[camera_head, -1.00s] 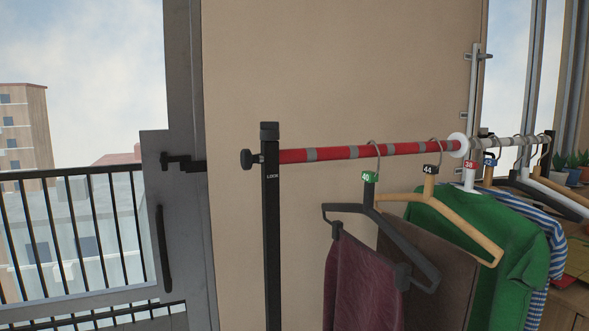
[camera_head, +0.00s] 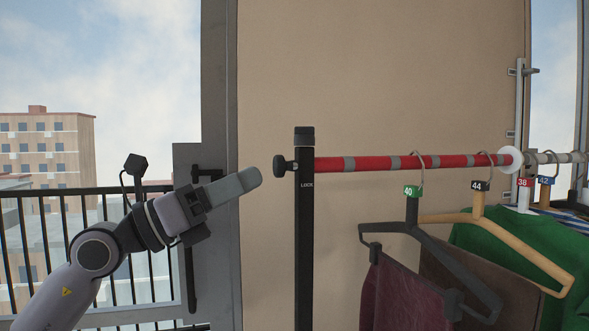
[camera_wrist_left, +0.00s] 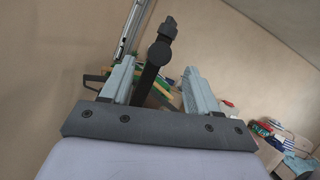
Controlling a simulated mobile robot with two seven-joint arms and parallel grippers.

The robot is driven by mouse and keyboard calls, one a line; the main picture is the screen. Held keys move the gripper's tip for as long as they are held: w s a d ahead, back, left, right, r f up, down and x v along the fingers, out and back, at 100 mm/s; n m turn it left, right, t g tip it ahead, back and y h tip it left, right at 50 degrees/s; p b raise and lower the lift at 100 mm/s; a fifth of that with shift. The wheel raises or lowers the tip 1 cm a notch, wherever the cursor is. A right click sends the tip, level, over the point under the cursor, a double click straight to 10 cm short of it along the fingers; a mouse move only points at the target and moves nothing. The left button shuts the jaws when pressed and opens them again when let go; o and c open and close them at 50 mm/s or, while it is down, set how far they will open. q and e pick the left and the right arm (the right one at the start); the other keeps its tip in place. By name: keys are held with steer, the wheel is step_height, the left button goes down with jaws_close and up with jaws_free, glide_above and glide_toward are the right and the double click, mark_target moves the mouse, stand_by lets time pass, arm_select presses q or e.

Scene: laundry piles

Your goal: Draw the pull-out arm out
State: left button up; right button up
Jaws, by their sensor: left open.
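The rack's horizontal bar, red with grey bands (camera_head: 377,163), runs right from a black upright post (camera_head: 304,240) marked LOCK. I take this bar as the pull-out arm. A black round knob (camera_head: 281,166) sticks out left of the post near its top. My left gripper (camera_head: 250,180) is just left of the knob, apart from it and pointing right. In the left wrist view my left gripper (camera_wrist_left: 158,66) is open and empty, with the knob and post top (camera_wrist_left: 163,38) in line between its fingers. My right gripper is not in view.
Hangers with number tags, such as a black one (camera_head: 411,232) and a wooden one (camera_head: 500,232), carry clothes along the bar. A white disc (camera_head: 510,160) sits farther along it. A grey door frame and a railing (camera_head: 30,240) stand left.

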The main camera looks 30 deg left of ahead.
mark_target(275, 169)
arm_select(q)
steer(key=shift+w+d+r, duration=0.2)
steer(key=shift+w+r, duration=0.05)
steer(key=shift+r, duration=0.1)
steer(key=p+x, duration=0.3)
steer(key=x, duration=0.1)
steer(key=shift+w+d+r, duration=0.1)
steer(key=shift+w, duration=0.1)
steer(key=shift+w+d+p, duration=0.4)
steer(key=shift+w+p, duration=0.15)
jaws_close()
